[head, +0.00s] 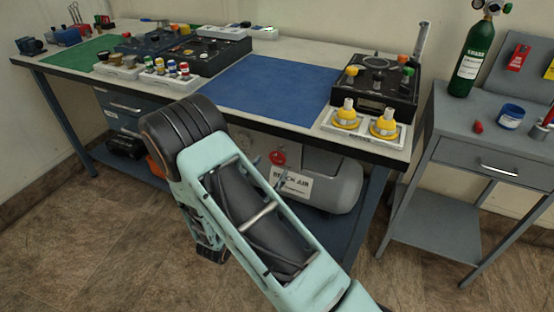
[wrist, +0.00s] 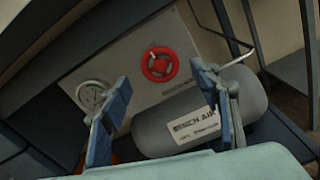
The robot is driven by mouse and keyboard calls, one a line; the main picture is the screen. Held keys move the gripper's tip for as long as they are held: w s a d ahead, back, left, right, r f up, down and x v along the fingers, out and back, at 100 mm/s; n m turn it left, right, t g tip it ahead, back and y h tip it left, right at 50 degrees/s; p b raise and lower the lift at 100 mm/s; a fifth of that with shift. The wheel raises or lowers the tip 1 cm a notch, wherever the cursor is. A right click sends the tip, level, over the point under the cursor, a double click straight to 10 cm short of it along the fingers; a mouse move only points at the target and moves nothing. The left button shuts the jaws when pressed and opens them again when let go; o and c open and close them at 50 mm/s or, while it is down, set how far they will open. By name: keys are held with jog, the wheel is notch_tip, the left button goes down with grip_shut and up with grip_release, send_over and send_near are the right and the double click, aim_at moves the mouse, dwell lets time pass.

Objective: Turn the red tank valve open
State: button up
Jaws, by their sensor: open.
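The red tank valve (wrist: 160,65) is a round red handwheel with spokes, on a grey panel (wrist: 185,25) in the wrist view. In the head view the red valve (head: 278,157) shows under the bench, just above the tank. The grey tank (head: 335,183) carries a white label reading "BENCH AIR"; it also shows in the wrist view (wrist: 245,95). My gripper (wrist: 160,90) is open and empty, its two blue-grey fingers apart. In the wrist view the valve appears between and above the fingertips, with no visible contact. My arm hides most of the gripper in the head view.
A round gauge (wrist: 92,95) sits left of the valve. The workbench (head: 305,55) overhangs the tank, with a blue mat (head: 265,90) and yellow fittings (head: 383,124) on top. A grey side cart (head: 470,150) with a green cylinder (head: 472,58) stands right. The near floor is clear.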

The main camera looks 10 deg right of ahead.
aim_at(276, 159)
jog(key=x, duration=0.6)
jog(key=shift+w+d+b, duration=0.1)
jog(key=shift+d+b, duration=0.05)
jog(key=shift+b, duration=0.2)
jog(key=shift+c, duration=0.3)
jog(key=c, duration=1.1)
jog(key=shift+c, duration=0.2)
